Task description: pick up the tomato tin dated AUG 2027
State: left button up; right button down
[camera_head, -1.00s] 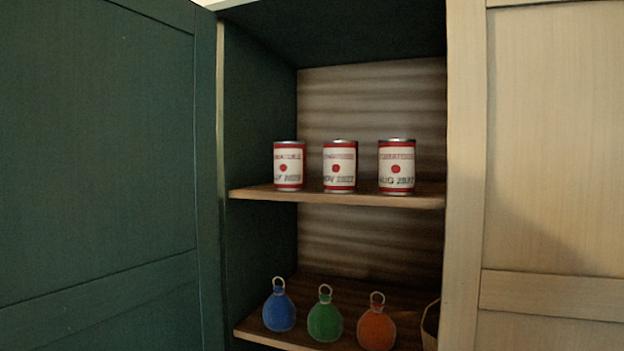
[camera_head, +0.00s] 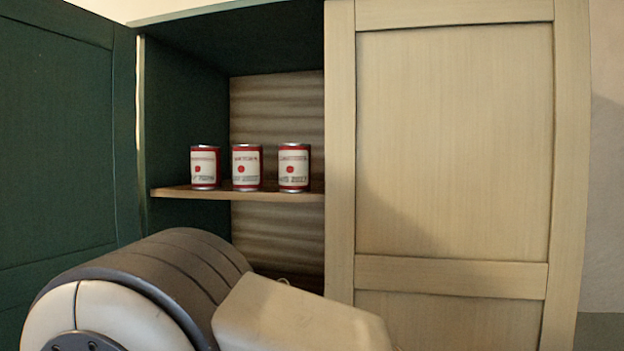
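Three tins with white labels, red bands and a red dot stand upright in a row on the upper shelf (camera_head: 240,193). They are the left tin (camera_head: 205,168), the middle tin (camera_head: 246,168) and the right tin (camera_head: 293,168). The date prints are too blurred now to read surely. In the earlier view, the right tin's date looked like AUG 2027. Nothing touches the tins. Neither gripper shows. A large grey and white link of my own arm fills the bottom left and centre, below the shelf.
The open green door (camera_head: 60,150) stands at the left. The closed pale door (camera_head: 455,150) covers the right of the cabinet, its edge close to the right tin. The space above and in front of the tins looks clear. My arm hides most of the lower shelf.

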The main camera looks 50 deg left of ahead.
aim_at(294, 159)
jog(key=z, duration=0.5)
jog(key=k, duration=1.3)
jog(key=u, duration=1.85)
